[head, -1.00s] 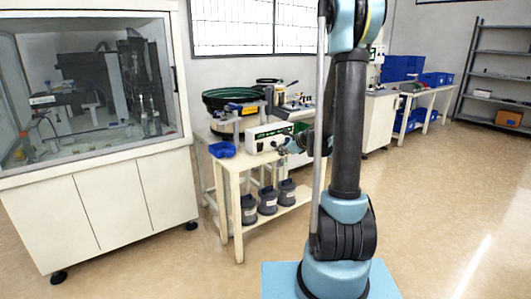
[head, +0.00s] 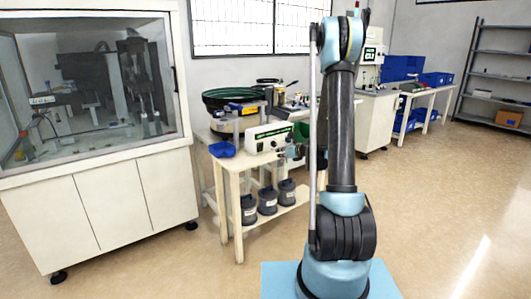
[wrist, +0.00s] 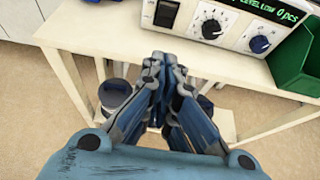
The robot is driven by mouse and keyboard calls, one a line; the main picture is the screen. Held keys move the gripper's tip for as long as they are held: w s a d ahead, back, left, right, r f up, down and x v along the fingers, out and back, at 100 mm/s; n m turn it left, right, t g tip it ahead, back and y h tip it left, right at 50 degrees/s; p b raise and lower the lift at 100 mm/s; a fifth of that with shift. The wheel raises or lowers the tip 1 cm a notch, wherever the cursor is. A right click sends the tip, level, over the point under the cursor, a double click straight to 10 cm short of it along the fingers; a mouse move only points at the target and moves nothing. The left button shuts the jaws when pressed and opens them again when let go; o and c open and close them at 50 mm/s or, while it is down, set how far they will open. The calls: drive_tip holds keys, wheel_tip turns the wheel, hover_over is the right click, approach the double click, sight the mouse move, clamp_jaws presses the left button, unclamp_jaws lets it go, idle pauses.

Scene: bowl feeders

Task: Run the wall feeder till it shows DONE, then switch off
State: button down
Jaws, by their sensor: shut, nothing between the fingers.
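The white control box (head: 268,138) stands on the front bench. In the wrist view its display (wrist: 272,12) reads "LEVEL LOW 0 pcs", with the start cut off. Below it are a black rocker switch (wrist: 166,13), a black dial (wrist: 212,24) and a blue knob (wrist: 260,44). The switch's position is unclear. A bowl feeder with a green bowl (head: 232,97) stands behind the box; I cannot tell which feeder is the wall one. My gripper (wrist: 163,82) is shut and empty, in front of the bench edge and below the switch, apart from the box.
A green bin (wrist: 298,62) stands right of the box. A blue tray (head: 222,149) is at the bench's left corner. Several dark grey canisters (head: 267,201) stand on the lower shelf. A glazed machine cabinet (head: 100,200) is at left. The floor at right is clear.

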approach(261, 150)
drive_tip(key=x, duration=0.4)
drive_tip(key=shift+s+f, duration=0.2)
drive_tip(key=shift+f, duration=0.2)
drive_tip(key=shift+w+a+r, duration=0.25)
drive_tip(key=shift+w+a, duration=0.1)
drive_tip(key=shift+w, duration=0.15)
